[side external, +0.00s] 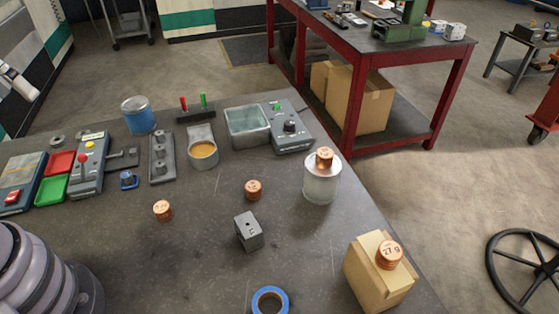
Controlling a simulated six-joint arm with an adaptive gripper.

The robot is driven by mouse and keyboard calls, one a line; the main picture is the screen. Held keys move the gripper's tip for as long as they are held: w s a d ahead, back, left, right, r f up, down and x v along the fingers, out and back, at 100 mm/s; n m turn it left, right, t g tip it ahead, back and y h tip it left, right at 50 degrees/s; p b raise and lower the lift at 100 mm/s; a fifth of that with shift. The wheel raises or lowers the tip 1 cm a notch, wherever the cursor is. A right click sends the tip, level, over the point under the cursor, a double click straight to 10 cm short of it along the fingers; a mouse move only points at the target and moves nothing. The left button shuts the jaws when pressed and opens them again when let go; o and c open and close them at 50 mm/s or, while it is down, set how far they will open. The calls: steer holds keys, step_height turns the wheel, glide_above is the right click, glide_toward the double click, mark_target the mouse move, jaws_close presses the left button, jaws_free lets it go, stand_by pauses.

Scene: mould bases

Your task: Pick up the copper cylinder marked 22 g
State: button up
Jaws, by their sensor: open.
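Several copper cylinders are in the side external view. One (389,255) stands on a cardboard box at the lower right; its top marking looks like 22 g or 77 g, and I cannot tell which. Another copper cylinder (324,158) sits on top of a pale, cloudy cylinder (322,186). A third (253,190) stands on the dark table near the middle. One more (162,210) stands on the table further left. The markings on these others are too small to read surely. My gripper is not in view.
The cardboard box (369,281) is near the table's right edge. A grey block with holes (249,232) and blue tape (270,289) lie on the table. An amber-filled cup (203,153), a metal tray (247,122) and a control box (290,127) stand behind.

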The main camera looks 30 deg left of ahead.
steer(key=w+a+f+n+g+h, duration=0.1)
steer(key=w+a+f+n+h, duration=0.15)
steer(key=f+n+h, duration=0.35)
steer(key=w+a+f+n+g+h, duration=0.15)
steer(key=w+f+n, duration=0.25)
steer(key=f, duration=0.5)
step_height(320, 180, down, 8)
steer(key=a+f+n+t+h, duration=0.1)
steer(key=a+n+t+h, duration=0.15)
steer(key=n, duration=0.45)
steer(key=n+t, duration=0.5)
steer(key=n, duration=0.1)
glide_toward(162, 207)
steer(key=v, duration=0.3)
steer(key=shift+a+r, duration=0.2)
steer(key=shift+r, duration=0.05)
steer(key=shift+s+f+n, duration=0.1)
steer(key=shift+f+n, duration=0.2)
steer(key=shift+n, duration=0.2)
steer(key=x, duration=1.3)
steer(key=shift+d+f, duration=0.25)
steer(key=shift+f, duration=0.2)
steer(key=c, duration=1.3)
jaws_close()
